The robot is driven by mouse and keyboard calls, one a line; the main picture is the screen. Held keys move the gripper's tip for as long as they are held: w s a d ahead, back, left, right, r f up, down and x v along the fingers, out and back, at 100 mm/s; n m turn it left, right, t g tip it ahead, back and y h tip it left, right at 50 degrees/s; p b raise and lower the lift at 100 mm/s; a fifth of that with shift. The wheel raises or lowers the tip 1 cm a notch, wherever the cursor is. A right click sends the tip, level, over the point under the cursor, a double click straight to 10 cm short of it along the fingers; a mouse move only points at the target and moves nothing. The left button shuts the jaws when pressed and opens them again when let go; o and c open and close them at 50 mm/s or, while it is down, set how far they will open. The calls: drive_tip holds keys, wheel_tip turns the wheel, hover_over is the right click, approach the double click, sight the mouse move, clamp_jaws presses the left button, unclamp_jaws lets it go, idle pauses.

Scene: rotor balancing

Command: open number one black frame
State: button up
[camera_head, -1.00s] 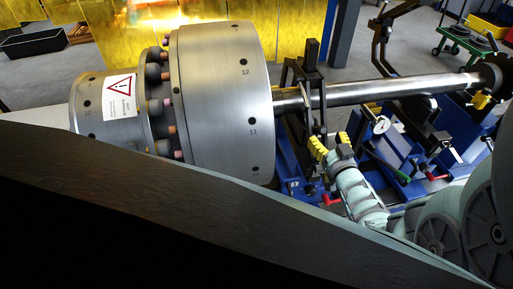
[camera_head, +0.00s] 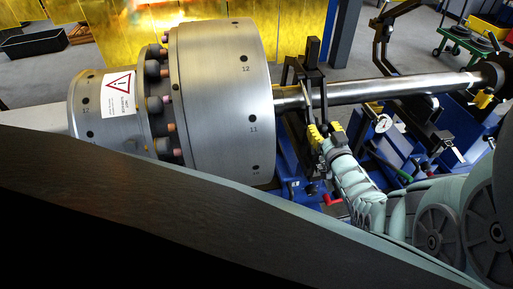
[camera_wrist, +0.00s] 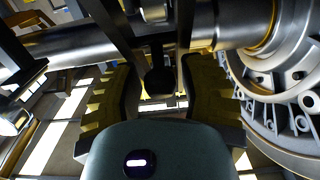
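A black frame (camera_head: 303,88) stands upright around the shaft (camera_head: 390,89), just right of the big steel rotor (camera_head: 222,95). A second black frame (camera_head: 384,38) stands farther right along the shaft and looks swung up. I cannot read which is number one. My gripper (camera_head: 326,133) is at the lower right side of the nearer frame. In the wrist view, my gripper's yellow fingers (camera_wrist: 160,98) are wide apart, with a dark rounded knob (camera_wrist: 160,81) and dark frame bars between or just beyond them. I cannot tell whether they touch it.
The blue stand (camera_head: 285,165) lies under the shaft, with a red handle (camera_head: 332,200), a dial gauge (camera_head: 382,124) and a green handle (camera_head: 404,175). The rotor is close on the left. A green cart (camera_head: 465,40) stands at the back right.

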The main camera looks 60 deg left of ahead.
clamp_jaws()
drive_tip(key=shift+r, duration=0.1)
